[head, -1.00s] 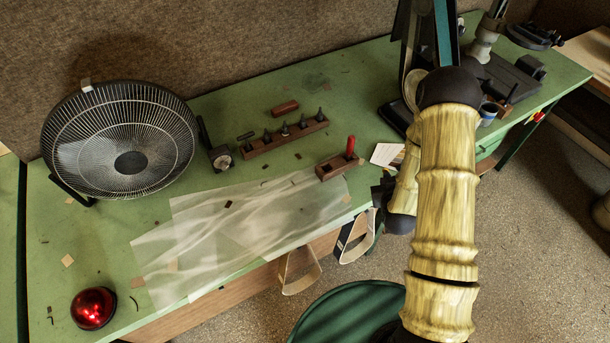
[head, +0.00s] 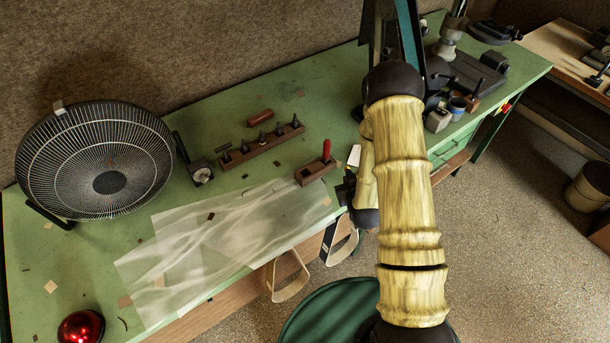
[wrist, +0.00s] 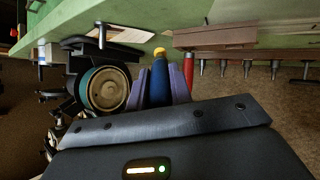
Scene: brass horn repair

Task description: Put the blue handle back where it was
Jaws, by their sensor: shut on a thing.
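The blue handle (wrist: 158,82), with a yellow end, is between the two purple fingers of my gripper (wrist: 164,80) in the wrist view. My gripper is shut on it. In the head view the blue handle is hidden, and only a dark part of my gripper (head: 347,188) shows by the bench's front edge. A short wooden block (head: 314,173) on the bench has a red handle (head: 326,152) upright at its right end. The wrist view, upside down, also shows the red handle (wrist: 188,70), right of my fingers and apart from them.
A longer wooden rack (head: 262,146) with several dark pegs stands behind the block. A caged fan (head: 95,160) stands left. A translucent sheet (head: 220,240) covers the bench front. A red dome (head: 80,328) is at front left. A dark tool stand (head: 405,40) rises beyond my arm.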

